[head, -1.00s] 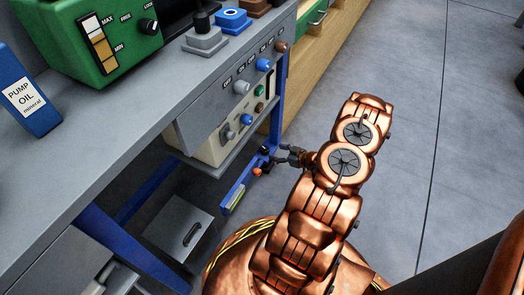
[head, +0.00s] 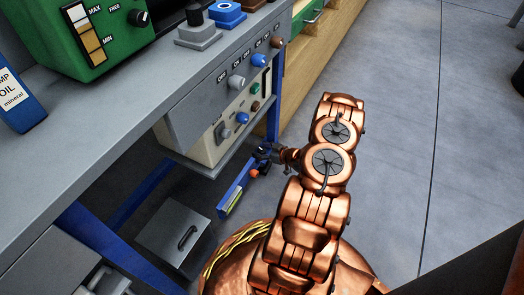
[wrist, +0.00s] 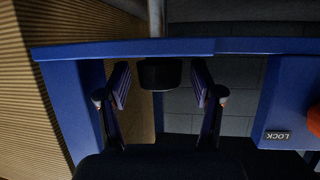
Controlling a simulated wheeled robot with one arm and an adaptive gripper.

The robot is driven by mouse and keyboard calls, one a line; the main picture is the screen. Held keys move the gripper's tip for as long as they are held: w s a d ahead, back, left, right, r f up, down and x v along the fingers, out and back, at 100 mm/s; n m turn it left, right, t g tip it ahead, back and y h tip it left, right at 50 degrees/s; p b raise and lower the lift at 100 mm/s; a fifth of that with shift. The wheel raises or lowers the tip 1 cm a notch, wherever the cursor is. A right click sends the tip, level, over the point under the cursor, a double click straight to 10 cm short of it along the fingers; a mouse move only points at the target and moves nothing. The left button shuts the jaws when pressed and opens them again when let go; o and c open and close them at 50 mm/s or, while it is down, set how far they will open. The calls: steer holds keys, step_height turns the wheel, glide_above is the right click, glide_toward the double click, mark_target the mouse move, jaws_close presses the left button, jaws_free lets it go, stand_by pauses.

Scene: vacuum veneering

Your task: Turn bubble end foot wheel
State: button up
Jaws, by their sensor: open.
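A dark cylindrical wheel (wrist: 160,73) sits just under a blue rail (wrist: 130,49) in the wrist view, with a grey rod above it. My gripper (wrist: 160,92) is open, with one finger on each side of the wheel and a visible gap on both sides. In the head view my gripper (head: 270,153) is at the far end of a low blue bar (head: 235,185), below the bench. The wheel is hard to make out there beside the fingers. A yellow-green bubble level (head: 233,201) lies on the bar's near end.
An orange knob (head: 254,172) is on the blue bar close to my gripper; a LOCK label (wrist: 278,135) shows in the wrist view. The control panel (head: 215,125) overhangs to the left. A grey box (head: 178,235) stands below.

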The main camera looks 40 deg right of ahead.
steer(key=c, duration=1.2)
steer(key=shift+o, duration=0.2)
steer(key=shift+p, duration=0.45)
steer(key=shift+a+r+m+h+p, duration=0.15)
steer(key=shift+m+h+p, duration=0.55)
steer(key=shift+h+p, duration=0.1)
steer(key=shift+r+m+h+p, duration=0.1)
steer(key=shift+m+h+p, duration=0.55)
steer(key=shift+p, duration=0.25)
steer(key=shift+f+m+h+p, duration=0.2)
steer(key=shift+m+h+p, duration=0.75)
steer(key=shift+h+p, duration=0.2)
steer(key=shift+m+g+h+p, duration=0.4)
steer(key=shift+m+g+h, duration=0.1)
steer(key=shift+m+h, duration=0.25)
steer(key=shift+d+h, duration=0.2)
steer(key=shift+h, duration=0.15)
